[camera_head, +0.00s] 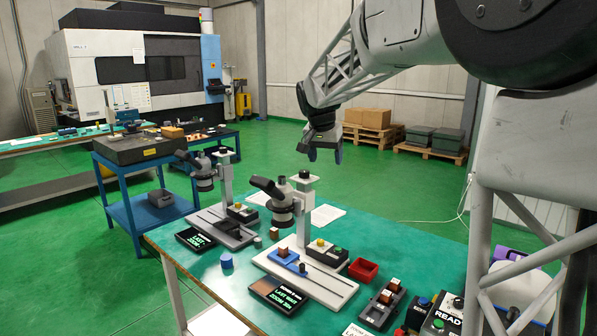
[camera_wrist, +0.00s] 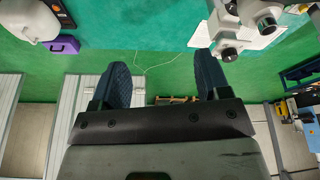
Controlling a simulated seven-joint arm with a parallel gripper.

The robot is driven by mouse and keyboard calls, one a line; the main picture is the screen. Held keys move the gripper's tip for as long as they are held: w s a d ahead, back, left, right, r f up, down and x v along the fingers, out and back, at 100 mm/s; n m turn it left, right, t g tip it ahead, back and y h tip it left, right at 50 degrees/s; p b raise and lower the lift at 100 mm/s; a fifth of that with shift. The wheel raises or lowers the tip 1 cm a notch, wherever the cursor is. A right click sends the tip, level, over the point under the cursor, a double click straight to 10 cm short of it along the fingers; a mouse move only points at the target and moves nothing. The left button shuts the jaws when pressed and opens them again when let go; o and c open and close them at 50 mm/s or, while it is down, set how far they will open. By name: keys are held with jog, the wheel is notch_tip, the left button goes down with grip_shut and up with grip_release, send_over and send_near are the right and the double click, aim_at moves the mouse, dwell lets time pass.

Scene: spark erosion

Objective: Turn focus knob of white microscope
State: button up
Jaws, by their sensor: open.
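The white microscope stands on the green table, with a white base plate (camera_head: 335,288), a pale column (camera_head: 303,215) and a grey head (camera_head: 281,204) with dark eyepieces. I cannot clearly make out its focus knob in the head view. My gripper (camera_head: 325,152) is open and empty, high above and behind the microscope, apart from it. In the wrist view my two dark blue fingers (camera_wrist: 162,60) are spread wide with nothing between them. A pale microscope part with dark-ended eyepieces (camera_wrist: 228,52) shows right of the fingers; I cannot tell which microscope it belongs to.
A second microscope with a grey base (camera_head: 222,232) stands to the left. A red bin (camera_head: 363,270), a blue cylinder (camera_head: 226,261) and a black display panel (camera_head: 281,294) are near the white base. A purple case (camera_wrist: 62,45) shows in the wrist view. The air around my gripper is clear.

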jog(key=w+a+f+m, duration=0.2)
jog(key=w+a, duration=0.1)
jog(key=w, duration=1.1)
jog(key=m+h, duration=0.1)
send_near(304, 171)
jog(key=shift+x, duration=0.85)
jog(key=shift+a, duration=0.1)
jog(key=shift+x, duration=3.9)
jog(key=shift+w, duration=0.1)
jog(key=c, duration=0.9)
jog(key=shift+c, duration=0.2)
